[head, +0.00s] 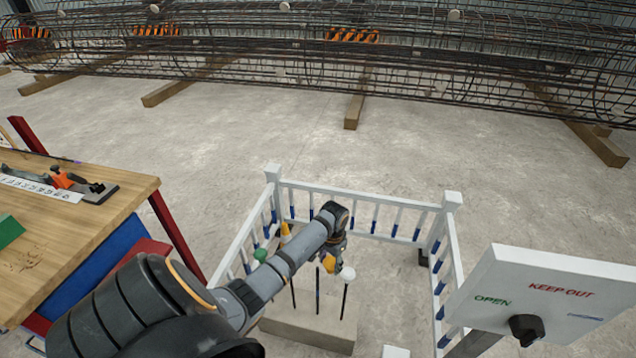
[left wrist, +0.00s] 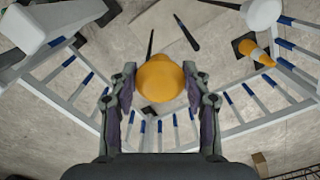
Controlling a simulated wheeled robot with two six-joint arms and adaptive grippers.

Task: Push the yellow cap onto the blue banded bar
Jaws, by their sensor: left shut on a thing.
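The yellow cap (head: 329,264) is a small rounded piece. In the left wrist view it sits between the two fingers as a yellow-orange dome (left wrist: 160,78). My left gripper (head: 331,254) is shut on it, above the concrete block (head: 298,328) inside the white fence. Several thin dark bars stand up from the block: a left bar (head: 292,292), a middle bar (head: 317,291) just left of the cap, and a right bar (head: 345,300) with a white cap (head: 347,273). No blue band can be made out on these bars. My right gripper is not in view.
A white railing with blue-banded balusters (head: 396,223) surrounds the block. An orange cone (head: 285,231) and a green cap (head: 260,255) show beside my arm. A rebar cage (head: 300,45) lies behind.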

